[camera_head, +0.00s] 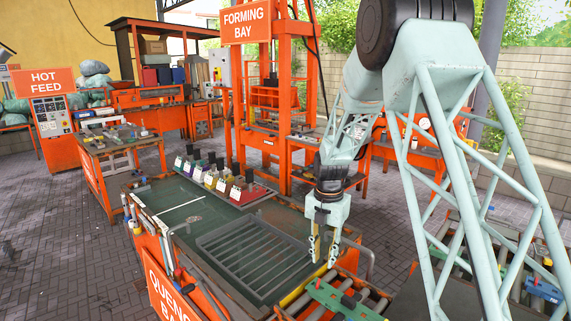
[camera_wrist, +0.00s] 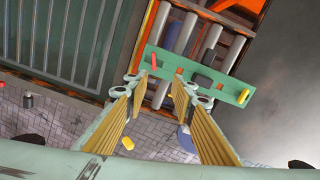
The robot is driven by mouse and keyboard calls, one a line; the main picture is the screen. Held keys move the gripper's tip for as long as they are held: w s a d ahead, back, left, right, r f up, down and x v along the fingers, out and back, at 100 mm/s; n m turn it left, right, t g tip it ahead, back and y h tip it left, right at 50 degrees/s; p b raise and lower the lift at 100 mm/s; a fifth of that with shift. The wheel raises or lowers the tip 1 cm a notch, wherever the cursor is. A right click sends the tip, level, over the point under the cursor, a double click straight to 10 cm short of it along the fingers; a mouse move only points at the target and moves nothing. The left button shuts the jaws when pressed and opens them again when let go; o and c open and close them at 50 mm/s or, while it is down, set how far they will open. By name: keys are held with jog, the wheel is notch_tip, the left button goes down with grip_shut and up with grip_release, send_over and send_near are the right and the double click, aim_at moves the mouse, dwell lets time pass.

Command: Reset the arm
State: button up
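My arm reaches down from the upper right in the head view. My gripper (camera_head: 323,250) hangs pointing downward near the right front corner of the quench bay table. In the wrist view my gripper (camera_wrist: 168,88) shows its two ribbed yellow fingers spread well apart, with nothing held between them. Beyond the fingertips lies a green plank (camera_wrist: 228,87) with red, black and yellow pieces on it. The plank also shows in the head view (camera_head: 330,296), just below and in front of the fingers. I cannot tell the exact gap between fingertips and plank.
The quench bay table (camera_head: 163,198) carries a dark slatted grate (camera_head: 255,256) left of my gripper and a row of labelled blocks (camera_head: 221,184) behind. Rollers (camera_wrist: 181,33) lie under the plank. The orange forming bay frame (camera_head: 238,90) stands behind; paved floor (camera_head: 60,245) is clear at left.

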jog(key=s+d+r+m+t+b, duration=0.1)
jog(key=s+d+r+m, duration=0.1)
jog(key=s+r+m, duration=0.7)
jog(key=s+d+r+m+t+b, duration=0.1)
jog(key=s+d+r+m, duration=0.3)
jog(key=s+r, duration=0.95)
jog(key=s+d+r+m+t+b, duration=0.1)
jog(key=s+m, duration=0.7)
jog(key=s, duration=0.7)
jog(key=s+d+r+m+b, duration=0.1)
jog(key=s+r+m+b, duration=0.1)
jog(key=s+m, duration=0.6)
jog(key=shift+s+r+m+t, duration=0.2)
jog(key=shift+s+m+t, duration=0.2)
jog(key=shift+s, duration=3.4)
jog(key=shift+w, duration=0.15)
jog(key=shift+c, duration=0.9)
